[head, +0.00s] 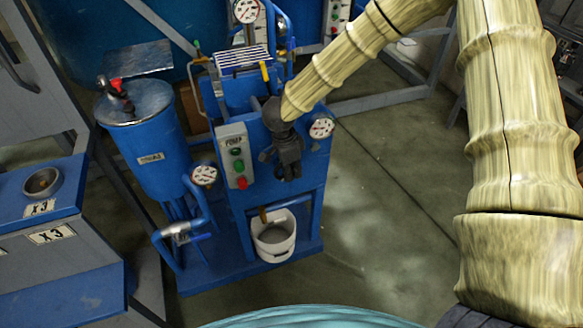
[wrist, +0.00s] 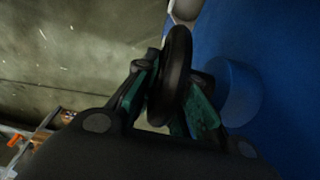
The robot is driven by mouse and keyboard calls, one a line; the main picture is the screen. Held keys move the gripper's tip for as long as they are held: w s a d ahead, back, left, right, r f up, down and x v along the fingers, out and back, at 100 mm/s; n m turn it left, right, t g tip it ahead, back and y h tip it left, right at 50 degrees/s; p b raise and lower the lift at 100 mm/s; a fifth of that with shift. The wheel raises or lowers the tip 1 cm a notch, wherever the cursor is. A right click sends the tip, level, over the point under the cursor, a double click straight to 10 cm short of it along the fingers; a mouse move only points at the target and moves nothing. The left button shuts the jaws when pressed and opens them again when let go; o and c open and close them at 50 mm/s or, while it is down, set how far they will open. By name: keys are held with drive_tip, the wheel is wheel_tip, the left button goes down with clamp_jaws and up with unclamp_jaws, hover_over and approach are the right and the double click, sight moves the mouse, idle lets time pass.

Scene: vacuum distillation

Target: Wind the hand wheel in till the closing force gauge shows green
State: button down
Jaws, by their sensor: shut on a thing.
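The hand wheel (wrist: 176,75) shows in the wrist view as a dark rim, seen nearly edge-on beside a blue panel. My gripper (wrist: 166,98) is shut on this rim, with its green-padded fingers on either side. In the head view my gripper (head: 288,158) is at the front of the blue press machine, and it hides most of the wheel. A round white gauge (head: 321,126) is just right of my gripper. Another gauge (head: 204,175) is on the left of the machine. Which one shows closing force, and where their needles point, is too small to tell.
A pump switch box (head: 236,158) with green and red buttons is left of my gripper. A white bucket (head: 273,238) stands below, under a spout. A blue tank (head: 150,150) stands at the left. The floor to the right is clear.

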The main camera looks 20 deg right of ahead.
drive_tip(key=c, duration=1.5)
unclamp_jaws()
drive_tip(key=r, duration=0.4)
drive_tip(key=a+r, duration=0.1)
drive_tip(key=r, duration=0.6)
drive_tip(key=shift+a+r, duration=0.4)
